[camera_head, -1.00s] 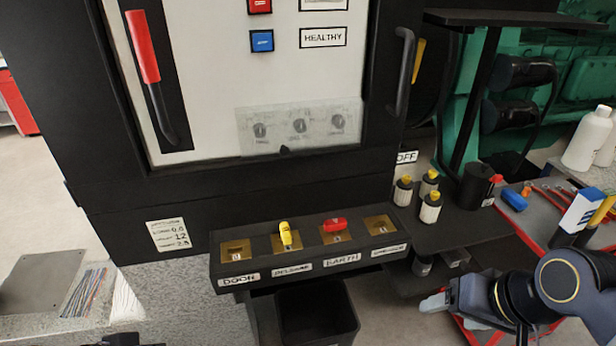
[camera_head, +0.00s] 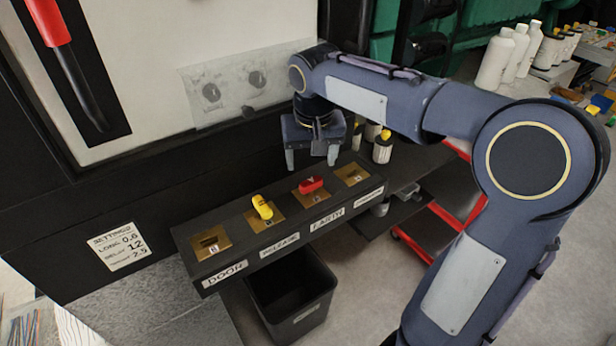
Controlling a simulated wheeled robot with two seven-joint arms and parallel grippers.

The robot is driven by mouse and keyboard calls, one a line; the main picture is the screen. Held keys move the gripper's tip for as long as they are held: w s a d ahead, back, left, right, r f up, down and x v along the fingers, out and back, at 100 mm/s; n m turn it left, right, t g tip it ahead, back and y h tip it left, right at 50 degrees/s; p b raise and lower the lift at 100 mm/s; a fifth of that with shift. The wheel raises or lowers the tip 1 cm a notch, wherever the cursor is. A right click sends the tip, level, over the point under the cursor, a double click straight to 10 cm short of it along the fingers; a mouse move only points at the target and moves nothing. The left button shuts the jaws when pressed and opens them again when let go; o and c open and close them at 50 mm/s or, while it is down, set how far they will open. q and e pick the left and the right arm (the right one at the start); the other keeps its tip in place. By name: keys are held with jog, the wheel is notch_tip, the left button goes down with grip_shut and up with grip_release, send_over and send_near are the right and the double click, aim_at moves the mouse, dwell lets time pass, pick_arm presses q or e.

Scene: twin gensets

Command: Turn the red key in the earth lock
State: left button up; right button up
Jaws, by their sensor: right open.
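The red key (camera_head: 311,184) sits in the earth lock (camera_head: 310,193), a brass plate above the EARTH label (camera_head: 327,219) on the black lock shelf. My right gripper (camera_head: 311,163) is above and behind the red key, pointing down with its fingers apart and nothing between them. I cannot tell whether a finger touches the key; it appears apart from it. A yellow key (camera_head: 262,207) sits in the brass plate to the left, above the RELEASE label. My left gripper is not in view.
Brass plates at the DOOR end (camera_head: 211,242) and the right end (camera_head: 352,174) hold no key. A black bin (camera_head: 290,290) stands below the shelf. Small yellow-capped bottles (camera_head: 382,149) stand behind the gripper. The cabinet wall with a clear cover (camera_head: 235,92) rises behind.

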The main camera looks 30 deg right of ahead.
aim_at(311, 180)
jog(key=shift+s+f+n+b, duration=0.15)
jog(key=shift+f+n+b, duration=0.25)
jog(key=shift+n, duration=0.5)
jog(key=n, duration=0.1)
jog(key=n+y+b, duration=0.1)
jog(key=n, duration=0.1)
jog(key=shift+s+f+b, duration=0.1)
jog(key=shift+s+b, duration=0.2)
jog(key=shift+s, duration=0.1)
jog(key=shift+w+f+b, duration=0.2)
jog(key=shift+f+b, duration=0.25)
jog(key=shift+f, duration=0.4)
jog(key=shift+w+f+b, duration=0.15)
jog(key=shift+f+b, duration=0.35)
jog(key=shift+f, duration=0.3)
jog(key=shift+w+f+b, duration=0.2)
jog(key=shift+f+b, duration=0.25)
jog(key=shift+f, duration=0.4)
